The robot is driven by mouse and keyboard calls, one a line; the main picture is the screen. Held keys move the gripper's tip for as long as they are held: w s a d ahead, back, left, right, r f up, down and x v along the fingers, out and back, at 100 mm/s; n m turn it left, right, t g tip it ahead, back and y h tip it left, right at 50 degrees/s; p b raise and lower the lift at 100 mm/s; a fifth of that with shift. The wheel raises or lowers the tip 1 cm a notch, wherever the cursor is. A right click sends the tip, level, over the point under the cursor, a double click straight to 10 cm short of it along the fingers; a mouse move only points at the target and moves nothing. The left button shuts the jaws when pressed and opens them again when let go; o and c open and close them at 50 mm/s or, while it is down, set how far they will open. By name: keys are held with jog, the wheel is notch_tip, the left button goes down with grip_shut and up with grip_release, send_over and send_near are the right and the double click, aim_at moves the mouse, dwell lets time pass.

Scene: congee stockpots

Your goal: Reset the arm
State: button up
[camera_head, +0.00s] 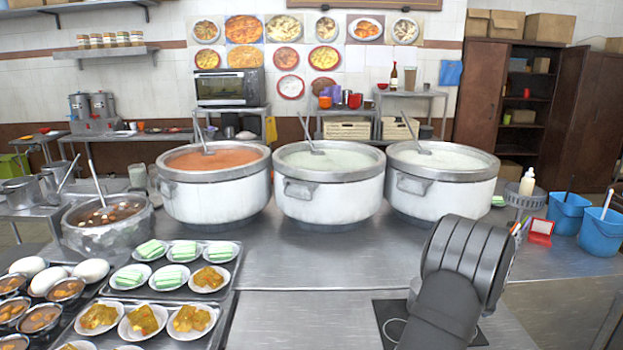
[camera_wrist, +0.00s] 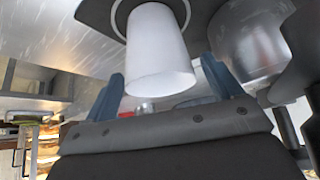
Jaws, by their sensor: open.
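My gripper (camera_wrist: 160,75) shows in the wrist view with its two dark blue fingers spread apart, so it is open. A plain white cylindrical thing (camera_wrist: 158,50) shows between and beyond the fingers; I cannot tell what it is, and no finger is seen closed on it. In the head view my arm stands at the lower right over the steel counter (camera_head: 330,265), and its bulk hides the gripper fingers.
Three large stockpots with ladles, one orange (camera_head: 215,195) and two pale (camera_head: 330,195) (camera_head: 440,195), stand behind the counter's middle. Trays of small dishes (camera_head: 232,265) fill the lower left. Blue buckets (camera_head: 600,232) stand right. The counter's middle front is clear.

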jog(key=x, duration=0.2)
jog(key=shift+w+f, duration=0.15)
jog(key=shift+f, duration=0.1)
notch_tip(320, 180, up, 2)
jog(key=shift+r, duration=0.45)
